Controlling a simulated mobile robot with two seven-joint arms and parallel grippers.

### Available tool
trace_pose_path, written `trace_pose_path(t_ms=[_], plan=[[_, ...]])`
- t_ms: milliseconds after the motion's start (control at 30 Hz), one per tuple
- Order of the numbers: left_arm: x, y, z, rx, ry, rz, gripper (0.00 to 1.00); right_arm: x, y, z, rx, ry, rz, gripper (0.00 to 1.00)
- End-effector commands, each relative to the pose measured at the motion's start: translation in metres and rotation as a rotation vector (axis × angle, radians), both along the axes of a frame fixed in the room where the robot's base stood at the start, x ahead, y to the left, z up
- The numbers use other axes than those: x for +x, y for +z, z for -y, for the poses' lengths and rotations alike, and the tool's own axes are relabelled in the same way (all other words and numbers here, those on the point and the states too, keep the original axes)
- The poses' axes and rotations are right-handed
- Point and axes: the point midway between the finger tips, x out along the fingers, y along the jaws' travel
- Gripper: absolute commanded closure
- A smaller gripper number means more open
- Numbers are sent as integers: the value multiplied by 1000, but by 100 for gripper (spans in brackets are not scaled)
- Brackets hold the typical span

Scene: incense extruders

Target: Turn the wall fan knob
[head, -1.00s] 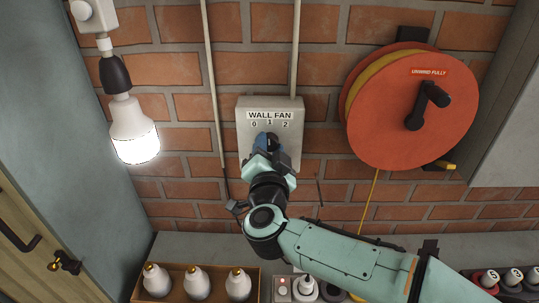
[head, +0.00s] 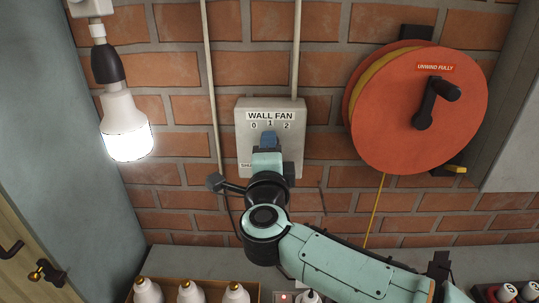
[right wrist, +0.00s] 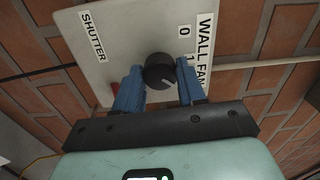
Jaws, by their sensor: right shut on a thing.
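The wall fan box (head: 246,143) is a pale plate on the brick wall, labelled WALL FAN with 0, 1 and 2. My right gripper (head: 268,141) is in front of it, its blue fingers below the numbers. In the right wrist view the dark round knob (right wrist: 158,72) sits between the two blue fingers, which are shut on it. A light mark shows on the knob's face; I cannot tell for sure which number it points to. In the head view the gripper hides the knob. My left gripper is not in view.
A SHUTTER label (right wrist: 93,37) is on the same box, with a small red part (right wrist: 116,87) beside a finger. A red reel (head: 420,110) hangs to the right. A lit bulb (head: 125,125) hangs to the left.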

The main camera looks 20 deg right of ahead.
Motion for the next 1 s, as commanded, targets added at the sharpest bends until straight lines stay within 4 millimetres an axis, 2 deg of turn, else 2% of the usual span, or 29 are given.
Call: trace_pose_path(t_ms=[300, 700, 733, 800, 1000], plan=[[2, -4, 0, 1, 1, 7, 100, 0, 0, 0, 70, 1, 20, 91], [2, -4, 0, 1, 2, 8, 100, 0, 0, 0, 76, 1, 22, 91], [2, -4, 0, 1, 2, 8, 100, 0, 0, 0, 76, 1, 22, 57], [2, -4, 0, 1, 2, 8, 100, 0, 0, 0, 75, 1, 21, 35], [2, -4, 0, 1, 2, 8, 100, 0, 0, 0, 74, 0, 21, 35]])
